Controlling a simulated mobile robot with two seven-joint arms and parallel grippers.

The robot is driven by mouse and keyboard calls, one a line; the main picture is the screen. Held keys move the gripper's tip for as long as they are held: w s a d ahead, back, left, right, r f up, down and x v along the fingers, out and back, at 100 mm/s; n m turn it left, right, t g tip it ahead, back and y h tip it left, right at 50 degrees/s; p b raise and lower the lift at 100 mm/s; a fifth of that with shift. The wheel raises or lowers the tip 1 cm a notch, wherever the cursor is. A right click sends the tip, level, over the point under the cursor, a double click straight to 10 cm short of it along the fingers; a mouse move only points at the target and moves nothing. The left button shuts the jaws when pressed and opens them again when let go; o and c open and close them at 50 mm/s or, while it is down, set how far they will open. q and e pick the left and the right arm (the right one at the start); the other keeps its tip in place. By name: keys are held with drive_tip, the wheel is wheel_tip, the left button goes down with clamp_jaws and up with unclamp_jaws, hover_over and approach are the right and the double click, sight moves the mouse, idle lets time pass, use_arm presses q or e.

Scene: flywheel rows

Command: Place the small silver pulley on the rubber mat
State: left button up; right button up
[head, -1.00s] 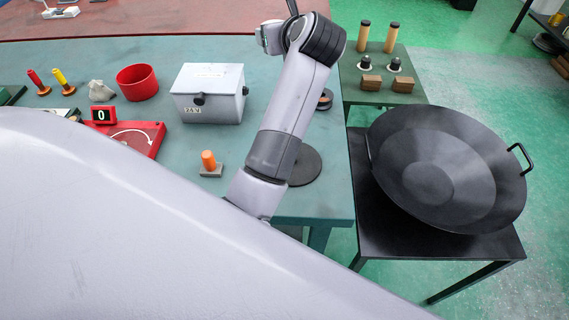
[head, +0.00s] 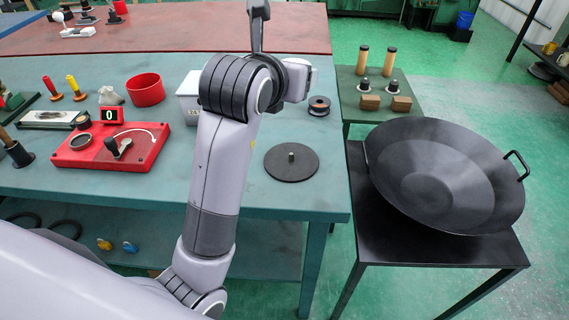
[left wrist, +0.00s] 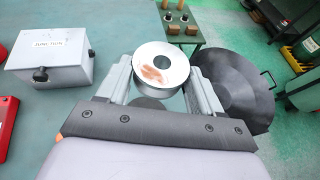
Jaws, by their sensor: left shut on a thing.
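The small silver pulley (left wrist: 161,89) is a round, pale metal ring with a brownish patch in its middle. In the left wrist view my left gripper (left wrist: 160,72) is shut on it, with a finger at each side. In the head view my left arm hides the pulley and most of the hand. A flat black round disc, perhaps the rubber mat (head: 284,170), lies near the table's front right and has a short peg at its centre. In the left wrist view a dark patch of it shows just below the pulley. My right gripper is in neither view.
A grey junction box (left wrist: 50,58) stands left of my left gripper. A red panel (head: 75,152) and red bowl (head: 145,89) are further left. A big black pan (head: 445,180) is on a stand beyond the table's right edge.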

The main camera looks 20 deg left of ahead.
sight(291, 155)
use_arm(q)
wheel_tip(291, 155, down, 19)
drive_tip(key=shift+f+b, duration=0.1)
drive_tip(key=shift+b, duration=1.05)
drive_tip(key=shift+f, duration=0.15)
drive_tip(key=o, duration=1.2)
drive_tip(key=shift+c, duration=0.2)
drive_tip(key=shift+r, duration=0.2)
drive_tip(key=shift+s, duration=0.35)
drive_tip(key=v, duration=0.5)
drive_tip(key=shift+s+r, duration=0.15)
drive_tip(key=shift+s, duration=0.05)
drive_tip(key=shift+s+r, duration=0.25)
drive_tip(key=shift+s, duration=0.35)
